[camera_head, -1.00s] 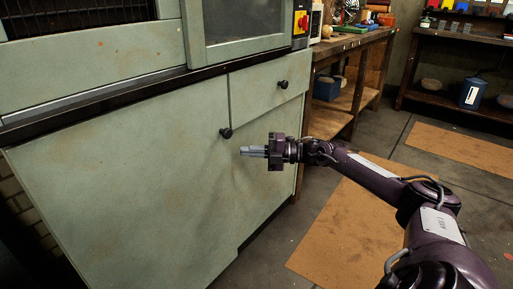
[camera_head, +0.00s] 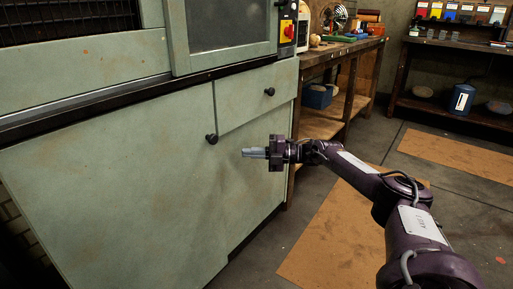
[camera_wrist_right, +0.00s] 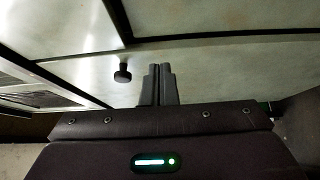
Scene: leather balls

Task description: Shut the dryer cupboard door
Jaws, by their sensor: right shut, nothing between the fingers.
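The dryer cupboard is a pale green cabinet with a dark ledge. Its large lower door panel (camera_head: 110,180) fills the left of the head view. A black round door knob (camera_head: 212,138) sits near the panel's upper right and shows in the right wrist view (camera_wrist_right: 123,73). I cannot tell whether the panel is flush with its frame. My right gripper (camera_head: 244,153) is shut and empty, in front of the cupboard's lower front, right of the knob. Its grey fingers show together in the wrist view (camera_wrist_right: 158,69). Contact with the front cannot be made out. My left gripper is out of view.
A drawer with a black knob (camera_head: 269,91) is at the upper right of the front, below a windowed door (camera_head: 222,35). A red and yellow switch (camera_head: 288,31) is beside it. A wooden workbench (camera_head: 340,50) stands to the right. Brown mats (camera_head: 330,235) lie on the floor.

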